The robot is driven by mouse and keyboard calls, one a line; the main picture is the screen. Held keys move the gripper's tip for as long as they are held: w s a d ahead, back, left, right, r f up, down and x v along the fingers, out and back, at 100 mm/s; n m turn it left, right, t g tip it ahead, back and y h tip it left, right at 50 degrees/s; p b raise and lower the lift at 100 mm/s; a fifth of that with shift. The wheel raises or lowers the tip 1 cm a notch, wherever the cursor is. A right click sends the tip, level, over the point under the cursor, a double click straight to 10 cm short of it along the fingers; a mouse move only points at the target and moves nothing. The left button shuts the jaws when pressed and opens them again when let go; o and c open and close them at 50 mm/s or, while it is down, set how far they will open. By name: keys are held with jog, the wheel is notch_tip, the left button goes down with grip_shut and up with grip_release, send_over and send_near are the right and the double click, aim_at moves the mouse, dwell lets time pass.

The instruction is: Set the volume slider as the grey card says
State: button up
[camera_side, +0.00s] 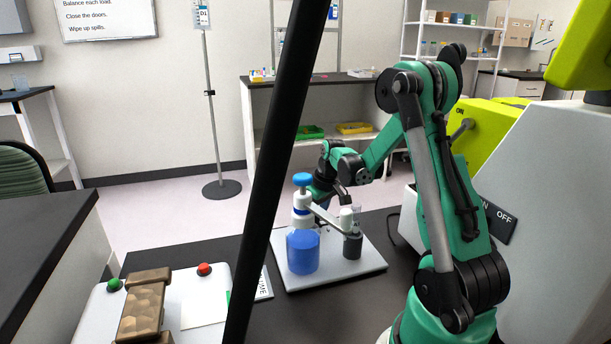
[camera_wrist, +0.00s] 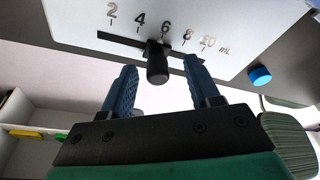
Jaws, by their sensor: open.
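In the wrist view, a pale scale panel (camera_wrist: 90,14) carries the marks 2, 4, 6, 8, 10 mL above a dark slot. The black slider knob (camera_wrist: 157,65) stands in the slot close to the 6 mark. My gripper (camera_wrist: 160,68) is open, with one blue finger on each side of the knob and gaps showing. In the side view my gripper (camera_side: 325,192) is low behind the blue bottle, partly hidden. A pale card (camera_side: 263,286) with partly readable lettering lies by the dark pole; its value is not readable and I cannot tell if it is the grey card.
A brown block (camera_side: 146,304), a green button (camera_side: 114,285) and a red button (camera_side: 204,269) are at the left. A dark pole (camera_side: 274,170) crosses the view.

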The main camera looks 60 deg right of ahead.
jog(key=shift+r, duration=2.85)
jog(key=shift+r, duration=0.1)
notch_tip(320, 180, up, 10)
jog(key=a+r, duration=0.1)
jog(key=a+n+t, duration=0.2)
jog(key=a+t, duration=0.1)
jog(key=a, duration=1.7)
jog(key=s+a+f+n+t, duration=0.1)
jog(key=s+a+f, duration=0.1)
jog(key=a+f, duration=0.2)
notch_tip(320, 180, down, 2)
jog(key=shift+s+f+y, duration=0.1)
jog(key=shift+s+y, duration=0.2)
jog(key=shift+y, duration=0.1)
